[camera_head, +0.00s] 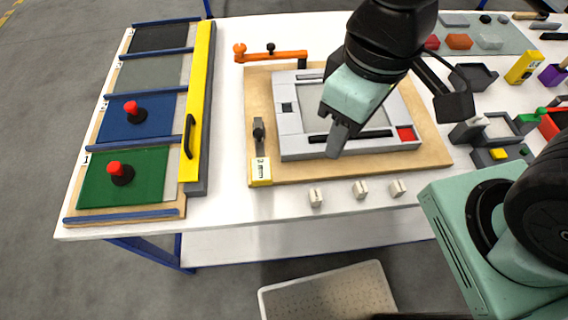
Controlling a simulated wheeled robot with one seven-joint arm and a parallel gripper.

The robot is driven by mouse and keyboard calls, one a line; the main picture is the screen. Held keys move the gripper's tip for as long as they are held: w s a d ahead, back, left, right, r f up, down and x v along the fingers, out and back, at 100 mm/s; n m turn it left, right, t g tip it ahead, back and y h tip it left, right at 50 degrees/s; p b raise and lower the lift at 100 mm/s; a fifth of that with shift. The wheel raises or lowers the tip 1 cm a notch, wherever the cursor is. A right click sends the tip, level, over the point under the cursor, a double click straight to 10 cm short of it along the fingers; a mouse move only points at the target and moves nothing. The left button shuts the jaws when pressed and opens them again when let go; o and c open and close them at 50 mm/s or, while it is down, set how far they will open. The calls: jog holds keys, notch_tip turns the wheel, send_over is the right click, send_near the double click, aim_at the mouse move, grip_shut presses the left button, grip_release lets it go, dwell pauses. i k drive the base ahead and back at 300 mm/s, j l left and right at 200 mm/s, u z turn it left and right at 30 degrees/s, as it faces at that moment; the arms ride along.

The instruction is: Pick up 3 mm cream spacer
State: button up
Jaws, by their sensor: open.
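Three small cream spacers stand in a row at the table's front edge: a left one (316,197), a middle one (360,189) and a right one (398,187). Their markings are too small to read, so I cannot tell which is 3 mm. A cream-and-yellow tag (261,171) at the wooden board's front left corner seems to read "3 mm". My gripper (336,146) points down over the grey frame on the board, behind the spacers and apart from them. It looks empty; its fingers overlap in this view.
The grey frame (292,122) with a red corner lies on the wooden board (375,172). An orange lever (275,55) is behind it. Colored panels with red knobs and a yellow bar (197,105) are left. Several small parts crowd the right. A pale bin (325,295) sits below the table.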

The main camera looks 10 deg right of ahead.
aim_at(315, 196)
jog(key=z, duration=1.3)
jog(key=k+j+z, duration=0.3)
jog(key=k, duration=0.35)
jog(key=k+z, duration=0.25)
jog(key=k, duration=0.4)
